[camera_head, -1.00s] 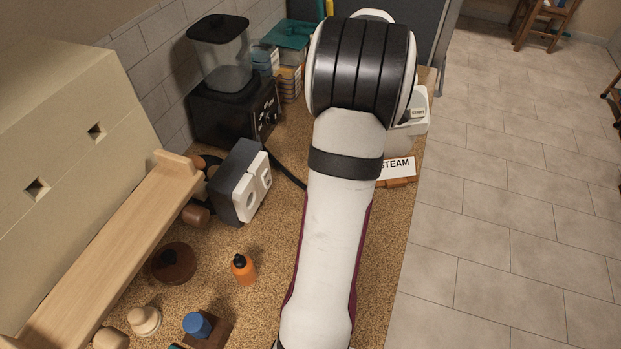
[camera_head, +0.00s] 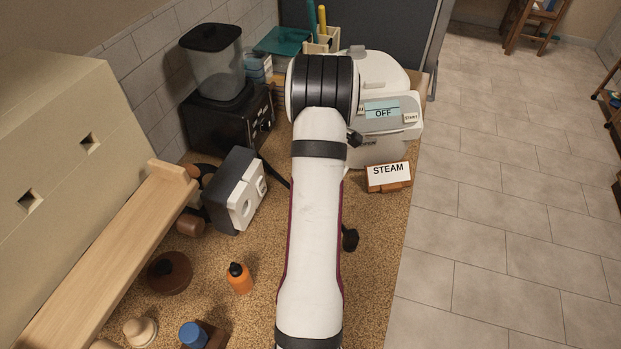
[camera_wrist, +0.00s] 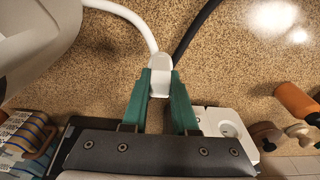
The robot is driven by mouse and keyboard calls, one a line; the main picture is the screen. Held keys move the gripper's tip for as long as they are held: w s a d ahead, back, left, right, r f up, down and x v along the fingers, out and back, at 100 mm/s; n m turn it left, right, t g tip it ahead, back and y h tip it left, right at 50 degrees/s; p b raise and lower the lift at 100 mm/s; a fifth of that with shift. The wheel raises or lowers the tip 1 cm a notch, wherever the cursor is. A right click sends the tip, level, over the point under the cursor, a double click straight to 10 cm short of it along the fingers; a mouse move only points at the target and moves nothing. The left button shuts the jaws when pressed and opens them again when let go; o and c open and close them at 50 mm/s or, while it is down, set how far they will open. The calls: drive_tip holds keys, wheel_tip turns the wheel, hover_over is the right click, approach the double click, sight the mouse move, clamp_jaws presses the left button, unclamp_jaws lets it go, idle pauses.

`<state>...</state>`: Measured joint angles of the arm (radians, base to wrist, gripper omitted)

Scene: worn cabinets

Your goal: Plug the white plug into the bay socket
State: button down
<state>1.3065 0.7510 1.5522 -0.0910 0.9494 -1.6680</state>
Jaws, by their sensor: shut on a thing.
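In the wrist view my gripper (camera_wrist: 160,88) has two green fingers shut on the white plug (camera_wrist: 160,66), with its white cable running up and left from it. In the head view my arm hides the gripper and the plug. The bay socket is on a grey box with a white front (camera_head: 247,203), left of my arm in the head view. In the wrist view its white socket face (camera_wrist: 228,124) shows to the right of the fingers, apart from the plug and partly hidden by the gripper body.
A white appliance (camera_head: 385,125) reading OFF stands behind my arm, with a STEAM sign (camera_head: 388,176) in front. A black blender (camera_head: 228,120) stands at the back left. An orange bottle (camera_head: 239,279) and a wooden shelf (camera_head: 110,255) are nearer. A black cable (camera_wrist: 190,30) passes beside the plug.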

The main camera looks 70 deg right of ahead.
drive_tip(key=shift+w+f, duration=0.2)
drive_tip(key=shift+f, duration=1.7)
drive_tip(key=shift+f, duration=0.2)
drive_tip(key=c, duration=0.7)
unclamp_jaws()
